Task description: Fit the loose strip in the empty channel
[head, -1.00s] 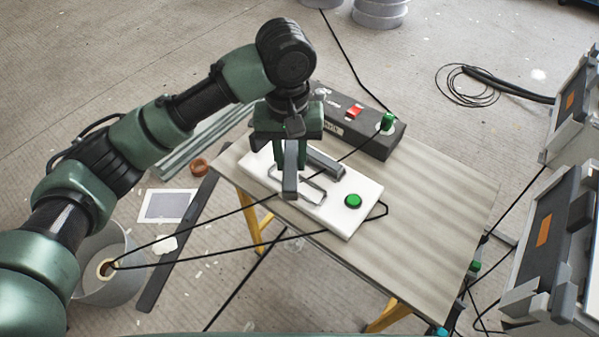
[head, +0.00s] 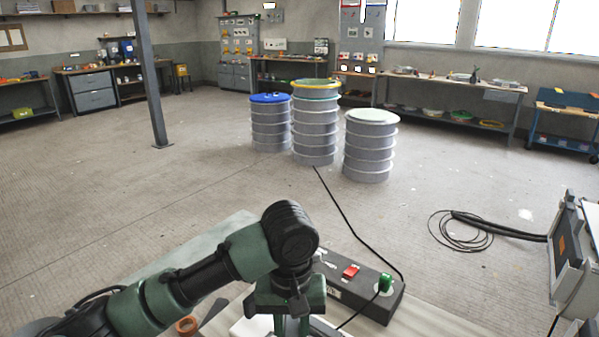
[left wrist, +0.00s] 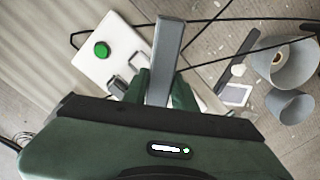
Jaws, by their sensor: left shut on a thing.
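My left gripper (head: 292,324) is at the bottom edge of the head view, its fingertips cut off. In the left wrist view my left gripper (left wrist: 164,92) is shut on a long grey strip (left wrist: 168,52), which sticks out past the fingers. The strip appears above the white board (left wrist: 120,48); I cannot tell whether it touches. The board carries a green button (left wrist: 102,49) and grey fittings (left wrist: 118,87), partly hidden by the gripper and strip. The empty channel cannot be made out clearly now. The board's edge (head: 248,328) barely shows in the head view. My right gripper is not in view.
A dark box (head: 375,300) with a red switch and green plug stands behind the board on the bench. Black cables cross the work area. Grey drums (head: 370,150) and a cable coil (head: 462,232) are farther off. Grey cases (head: 575,255) stand at right.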

